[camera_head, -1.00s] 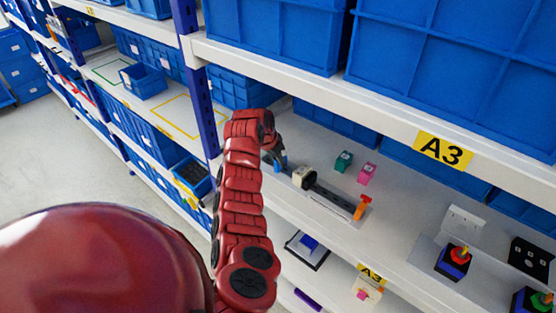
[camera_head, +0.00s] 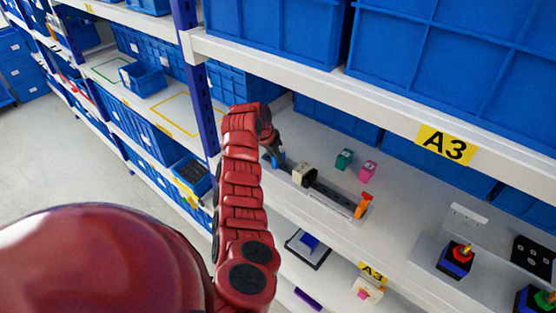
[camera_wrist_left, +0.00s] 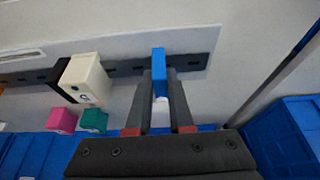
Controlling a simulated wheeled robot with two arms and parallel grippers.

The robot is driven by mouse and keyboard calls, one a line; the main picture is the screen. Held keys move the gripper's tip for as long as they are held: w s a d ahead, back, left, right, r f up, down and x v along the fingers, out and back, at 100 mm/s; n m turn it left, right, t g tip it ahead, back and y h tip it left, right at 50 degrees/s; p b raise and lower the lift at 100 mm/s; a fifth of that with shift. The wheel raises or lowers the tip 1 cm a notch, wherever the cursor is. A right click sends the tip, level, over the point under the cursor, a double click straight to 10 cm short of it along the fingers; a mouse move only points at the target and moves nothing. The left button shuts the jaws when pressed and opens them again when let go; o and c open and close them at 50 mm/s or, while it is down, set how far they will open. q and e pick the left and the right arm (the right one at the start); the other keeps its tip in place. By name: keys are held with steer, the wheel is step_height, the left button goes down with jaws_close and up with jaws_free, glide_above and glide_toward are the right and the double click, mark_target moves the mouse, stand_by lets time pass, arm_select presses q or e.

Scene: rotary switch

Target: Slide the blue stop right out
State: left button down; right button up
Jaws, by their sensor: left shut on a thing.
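The blue stop (camera_wrist_left: 159,64) is between the fingertips of my left gripper (camera_wrist_left: 159,88), which is shut on it. In the wrist view it stands at the dark slotted rail (camera_wrist_left: 120,68), near one end; I cannot tell whether it is still seated in the rail. In the head view the blue stop (camera_head: 277,160) shows small below my left gripper (camera_head: 273,148), at the rail's left end. A cream block (camera_head: 304,175) sits on the rail (camera_head: 330,193) and an orange stop (camera_head: 362,205) at its right end. My right gripper is not in view.
A green block (camera_head: 344,159) and a pink block (camera_head: 368,170) stand behind the rail. Blue bins (camera_head: 338,122) line the shelf's back. A blue upright post (camera_head: 200,100) is close to my left arm. A switch panel (camera_head: 457,259) stands to the right.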

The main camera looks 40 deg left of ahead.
arm_select(q)
steer(key=a+b, duration=0.4)
steer(key=shift+w+a+f, duration=0.1)
steer(key=shift+w+a, duration=0.1)
steer(key=shift+a, duration=0.15)
steer(key=shift+a+b, duration=0.3)
steer(key=shift+a, duration=0.15)
steer(key=shift+r, duration=0.2)
steer(key=c, duration=1.1)
jaws_free()
steer(key=shift+a, duration=0.1)
steer(key=o, duration=0.3)
steer(key=shift+a+f, duration=0.1)
